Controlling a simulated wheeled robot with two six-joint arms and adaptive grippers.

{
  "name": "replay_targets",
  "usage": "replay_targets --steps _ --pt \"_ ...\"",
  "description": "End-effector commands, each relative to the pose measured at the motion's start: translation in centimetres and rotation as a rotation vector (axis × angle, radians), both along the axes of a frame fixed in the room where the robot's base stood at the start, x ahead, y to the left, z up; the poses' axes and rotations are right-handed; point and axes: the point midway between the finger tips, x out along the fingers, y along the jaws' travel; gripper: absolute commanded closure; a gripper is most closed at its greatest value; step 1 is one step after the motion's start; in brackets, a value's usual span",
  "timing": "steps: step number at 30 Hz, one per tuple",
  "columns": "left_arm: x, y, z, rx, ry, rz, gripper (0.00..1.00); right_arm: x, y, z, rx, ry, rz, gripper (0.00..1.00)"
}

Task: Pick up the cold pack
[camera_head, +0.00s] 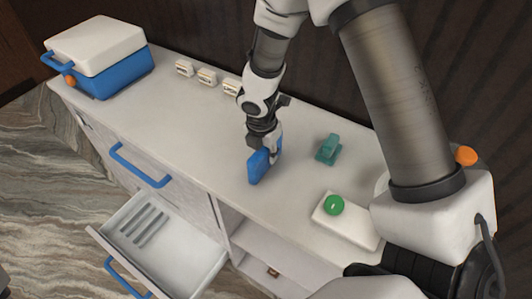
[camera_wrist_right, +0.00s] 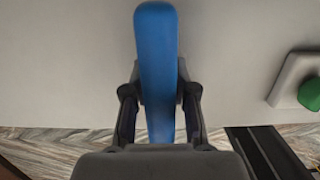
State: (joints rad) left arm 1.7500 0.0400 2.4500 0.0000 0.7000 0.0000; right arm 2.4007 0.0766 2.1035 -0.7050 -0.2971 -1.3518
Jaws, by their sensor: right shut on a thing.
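The cold pack (camera_head: 258,167) is a blue, rounded slab standing on edge at the middle of the white counter. My right gripper (camera_head: 268,150) reaches down over it and is shut on it. In the right wrist view the blue cold pack (camera_wrist_right: 157,60) runs between the two dark fingers of the right gripper (camera_wrist_right: 159,100), one on each side. I cannot tell whether its lower edge touches the counter. My left gripper is not in view.
A blue cooler box (camera_head: 97,70) with a white lid stands at the far left. Small labelled blocks (camera_head: 207,77) line the back. A teal object (camera_head: 328,149) and a green button on a white base (camera_head: 334,205) are to the right. A drawer (camera_head: 160,245) hangs open in front.

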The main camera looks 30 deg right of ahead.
Motion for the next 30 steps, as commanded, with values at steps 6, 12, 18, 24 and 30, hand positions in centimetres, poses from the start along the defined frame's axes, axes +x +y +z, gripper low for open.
replay_targets --steps 6,12,18,24,30 --pt "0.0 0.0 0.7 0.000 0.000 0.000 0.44 0.1 0.0 2.3 -0.001 -0.004 -0.001 1.00" --pt "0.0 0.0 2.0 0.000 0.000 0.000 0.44 1.6 1.3 4.0 -0.004 0.000 0.000 1.00" --pt "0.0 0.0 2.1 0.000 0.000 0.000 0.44 6.1 5.0 4.0 -0.004 -0.005 0.006 1.00" --pt "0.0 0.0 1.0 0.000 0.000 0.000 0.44 10.4 8.7 4.4 0.000 -0.005 0.004 1.00" --pt "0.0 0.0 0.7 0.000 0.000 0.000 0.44 12.2 10.2 4.8 0.000 -0.002 0.001 1.00"
